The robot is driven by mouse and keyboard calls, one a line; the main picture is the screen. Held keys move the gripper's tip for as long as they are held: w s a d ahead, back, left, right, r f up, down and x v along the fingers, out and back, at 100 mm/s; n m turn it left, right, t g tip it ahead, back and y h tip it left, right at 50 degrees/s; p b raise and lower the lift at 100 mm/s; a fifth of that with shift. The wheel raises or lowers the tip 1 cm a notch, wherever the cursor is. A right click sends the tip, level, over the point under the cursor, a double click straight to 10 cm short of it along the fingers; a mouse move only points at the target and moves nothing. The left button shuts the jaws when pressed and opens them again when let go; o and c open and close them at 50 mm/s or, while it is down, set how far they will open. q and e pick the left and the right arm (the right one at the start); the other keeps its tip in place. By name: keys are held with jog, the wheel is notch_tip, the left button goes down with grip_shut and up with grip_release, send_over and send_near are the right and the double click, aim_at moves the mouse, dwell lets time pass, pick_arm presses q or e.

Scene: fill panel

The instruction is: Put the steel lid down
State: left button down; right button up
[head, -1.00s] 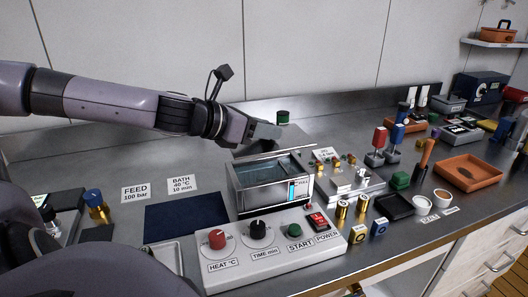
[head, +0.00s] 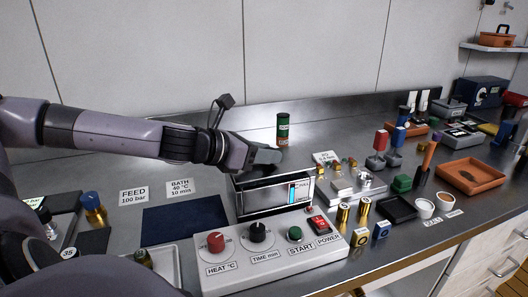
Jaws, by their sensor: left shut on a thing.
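My left gripper (head: 266,158) is shut on the steel lid (head: 262,172), which shows only as a thin grey strip under the fingers. The lid is low at the top of the steel bath (head: 275,198), and most of it is hidden or seen nearly edge-on. I cannot tell whether it touches the bath's rim. The bath is a box with a glossy front and a small lit display, standing behind the control panel. My right gripper is not in view.
The control panel (head: 270,257) with knobs and buttons stands in front of the bath. A green and brown jar (head: 283,130) stands close behind the gripper. A dark blue mat (head: 185,220) lies bare at the left. Small fittings and trays crowd the right side.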

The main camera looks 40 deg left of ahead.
pick_arm(q)
jog(key=shift+f, duration=0.25)
jog(key=c, duration=0.8)
grip_release()
jog(key=shift+r, duration=0.15)
